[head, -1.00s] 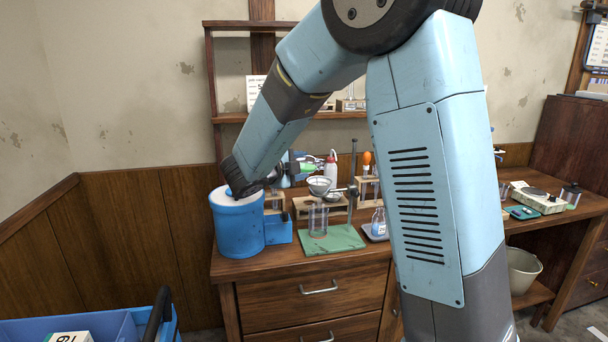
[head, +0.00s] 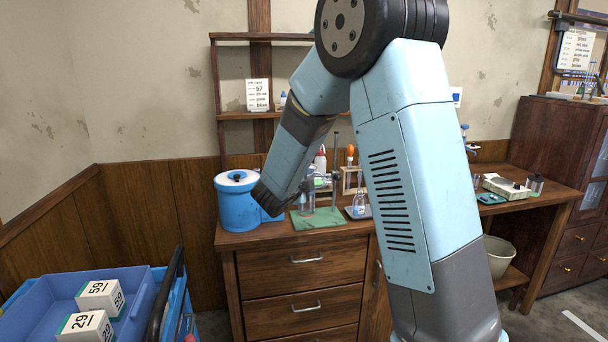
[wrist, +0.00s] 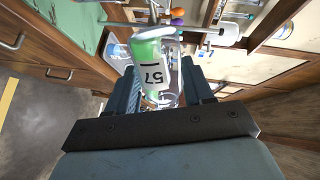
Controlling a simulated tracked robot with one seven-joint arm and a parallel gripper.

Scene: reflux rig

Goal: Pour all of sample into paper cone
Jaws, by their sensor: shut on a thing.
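In the head view my arm's dark wrist covers most of the gripper, low over the left part of the bench beside the green stand base (head: 322,219). The paper cone cannot be made out clearly; the area around the stand is partly covered by my arm. The liquid level in the vessel cannot be told.
A blue round container (head: 237,205) stands at the bench's left end. A stand rod (head: 337,165) rises from the green base. A small flask (head: 359,203) sits on a grey pad right of it. A blue cart (head: 140,300) with white numbered boxes is at front left.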

